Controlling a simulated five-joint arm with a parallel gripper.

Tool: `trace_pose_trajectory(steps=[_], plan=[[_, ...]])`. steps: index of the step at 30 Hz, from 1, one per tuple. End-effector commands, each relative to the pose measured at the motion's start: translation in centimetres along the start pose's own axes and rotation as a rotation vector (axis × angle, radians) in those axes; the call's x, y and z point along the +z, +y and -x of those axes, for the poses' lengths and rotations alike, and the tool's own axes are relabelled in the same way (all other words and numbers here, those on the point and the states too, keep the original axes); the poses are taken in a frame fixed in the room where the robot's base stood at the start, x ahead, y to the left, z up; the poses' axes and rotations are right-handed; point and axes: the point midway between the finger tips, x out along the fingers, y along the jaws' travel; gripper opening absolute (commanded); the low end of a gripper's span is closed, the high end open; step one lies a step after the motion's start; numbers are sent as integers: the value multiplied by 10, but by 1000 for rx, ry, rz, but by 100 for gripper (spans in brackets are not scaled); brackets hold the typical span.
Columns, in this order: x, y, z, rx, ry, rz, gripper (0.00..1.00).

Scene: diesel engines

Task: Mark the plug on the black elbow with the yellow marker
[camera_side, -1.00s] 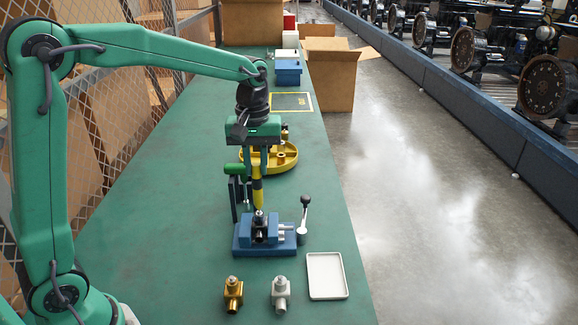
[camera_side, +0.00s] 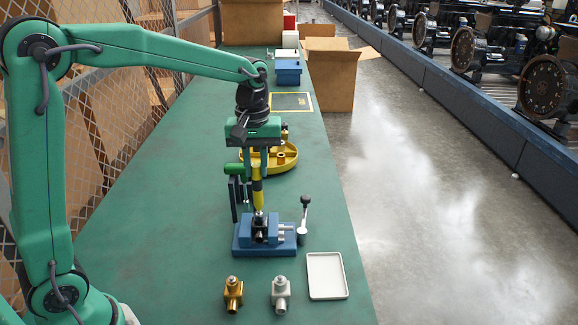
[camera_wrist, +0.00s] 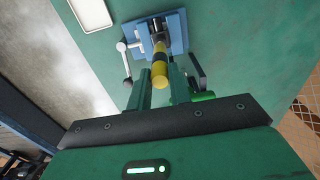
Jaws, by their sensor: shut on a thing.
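My gripper (camera_side: 256,172) is shut on the yellow marker (camera_side: 257,192), which has dark bands. It holds the marker upright, tip down, over the black elbow (camera_side: 259,236). The elbow is clamped in a blue vise (camera_side: 243,242). The elbow's small metallic plug (camera_side: 259,214) faces up, right under the marker's tip; I cannot tell whether they touch.
The vise lever (camera_side: 304,212) stands up at its right. A brass elbow (camera_side: 233,293), a silver elbow (camera_side: 281,292) and an empty white tray (camera_side: 325,276) lie in front.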

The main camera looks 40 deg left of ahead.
Motion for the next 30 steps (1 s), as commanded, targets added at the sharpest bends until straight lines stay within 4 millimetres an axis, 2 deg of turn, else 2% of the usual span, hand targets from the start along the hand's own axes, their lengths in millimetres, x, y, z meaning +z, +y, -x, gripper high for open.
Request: trace_pose_trajectory(steps=[14,30], plan=[[2,-1,-3,-8,-8,-1,0],[1,-1,9,-4,-4,0,0]])
